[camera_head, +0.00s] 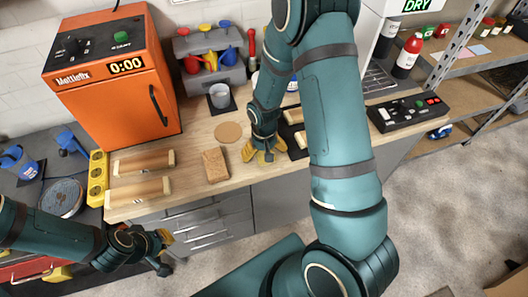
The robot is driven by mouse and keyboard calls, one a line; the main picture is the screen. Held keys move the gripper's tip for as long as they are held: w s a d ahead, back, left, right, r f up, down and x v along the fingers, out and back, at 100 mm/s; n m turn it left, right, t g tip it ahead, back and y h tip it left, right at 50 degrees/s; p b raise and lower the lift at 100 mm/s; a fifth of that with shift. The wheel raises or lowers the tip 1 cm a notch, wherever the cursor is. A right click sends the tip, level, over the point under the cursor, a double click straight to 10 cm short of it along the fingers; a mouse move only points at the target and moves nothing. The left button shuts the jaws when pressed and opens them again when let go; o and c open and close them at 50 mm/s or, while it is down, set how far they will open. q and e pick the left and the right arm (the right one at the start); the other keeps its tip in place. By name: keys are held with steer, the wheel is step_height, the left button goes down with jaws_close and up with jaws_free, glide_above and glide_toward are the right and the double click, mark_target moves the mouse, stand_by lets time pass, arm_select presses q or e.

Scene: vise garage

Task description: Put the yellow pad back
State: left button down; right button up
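I cannot surely pick out the yellow pad; no loose piece in view is clearly it. My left gripper (164,252) is in front of the bench's front edge at lower left, with its fingers apart and nothing seen between them. My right gripper (264,153) points down at the bench top, its yellow-tipped fingers spread. It is right of a brown block (215,165) and beside a dark tray (297,150) holding cream pieces. The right arm hides part of that tray and of the bench behind it.
An orange oven (118,75) stands at the back left of the wooden bench (196,190). Two wooden bars (143,162) and a yellow strip (97,178) lie at the left. A grey tool holder (208,55) stands behind. A black control box (408,112) is at the right.

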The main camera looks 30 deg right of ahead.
steer(key=shift+r, duration=0.2)
arm_select(q)
steer(key=shift+r+p, duration=0.7)
steer(key=shift+r, duration=0.15)
arm_select(e)
step_height(320, 180, up, 12)
